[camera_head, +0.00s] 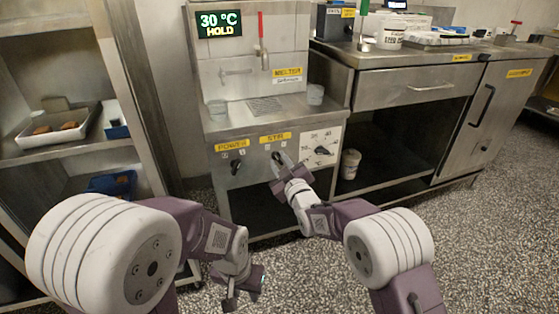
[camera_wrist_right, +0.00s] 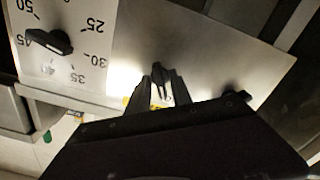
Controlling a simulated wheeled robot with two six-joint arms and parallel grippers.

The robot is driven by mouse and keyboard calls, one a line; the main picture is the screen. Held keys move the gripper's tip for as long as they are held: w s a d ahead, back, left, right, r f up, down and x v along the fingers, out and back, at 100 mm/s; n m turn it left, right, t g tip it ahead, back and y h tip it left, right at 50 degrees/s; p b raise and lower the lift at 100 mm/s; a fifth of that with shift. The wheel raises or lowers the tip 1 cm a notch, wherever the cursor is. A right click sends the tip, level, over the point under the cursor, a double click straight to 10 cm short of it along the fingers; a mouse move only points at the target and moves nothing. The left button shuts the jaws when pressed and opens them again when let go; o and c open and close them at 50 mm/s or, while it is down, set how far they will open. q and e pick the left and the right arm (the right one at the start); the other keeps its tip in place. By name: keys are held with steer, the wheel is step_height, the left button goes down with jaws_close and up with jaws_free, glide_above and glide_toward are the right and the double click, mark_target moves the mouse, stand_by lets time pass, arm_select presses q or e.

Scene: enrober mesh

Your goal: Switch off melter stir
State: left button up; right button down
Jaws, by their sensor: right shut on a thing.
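The melter (camera_head: 270,112) stands against the back wall, its front panel labelled POWER, STIR and a temperature scale. The STIR label (camera_head: 275,137) is yellow, above the stir knob, which my right gripper (camera_head: 280,163) mostly covers in the head view. In the right wrist view, my right gripper (camera_wrist_right: 163,88) has its two dark fingers on either side of the dark stir knob (camera_wrist_right: 160,72), shut on it. The knob's exact setting is hard to read. The POWER knob (camera_head: 235,166) is dark, left of it. My left gripper (camera_head: 242,297) hangs low and empty, its fingers apart.
The dial knob (camera_head: 322,150) sits close right of the stir knob; it also shows in the right wrist view (camera_wrist_right: 50,40). The display (camera_head: 219,24) reads 30 °C HOLD. A shelf rack (camera_head: 75,150) stands left; a steel counter (camera_head: 420,65) stands right.

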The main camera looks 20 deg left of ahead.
steer(key=c, duration=1.5)
jaws_free()
steer(key=shift+s+d+p, duration=0.2)
steer(key=shift+s+p, duration=0.1)
steer(key=shift+s+d+r+p, duration=0.15)
steer(key=shift+s+d+p, duration=0.25)
steer(key=shift+s, duration=0.15)
steer(key=b+v, duration=0.5)
steer(key=v, duration=0.2)
